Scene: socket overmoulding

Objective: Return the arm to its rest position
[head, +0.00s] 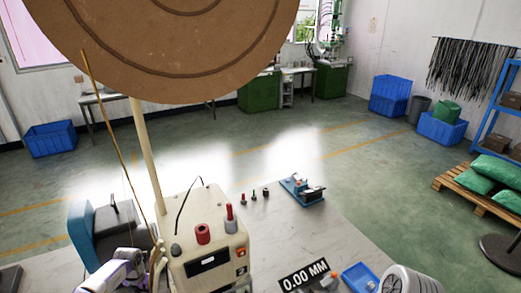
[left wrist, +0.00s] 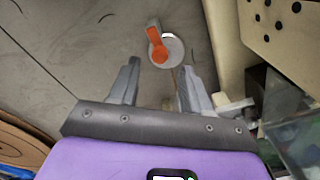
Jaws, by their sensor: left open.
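My left arm shows at the bottom left of the head view as white and purple links, beside the beige machine (head: 208,245). Its fingertips cannot be made out there. In the left wrist view my left gripper (left wrist: 158,78) is open, its two grey fingers apart with nothing held between them. A round pale part with an orange lever (left wrist: 157,45) lies beyond the fingertips on the grey surface, apart from them. My right gripper is not in view.
A large brown disc (head: 165,40) on a post fills the upper left. Small red and dark parts (head: 254,194) and a blue fixture (head: 303,190) stand on the table (head: 300,235). A blue tray (head: 360,277) and a 0.00 MM display (head: 304,275) sit in front.

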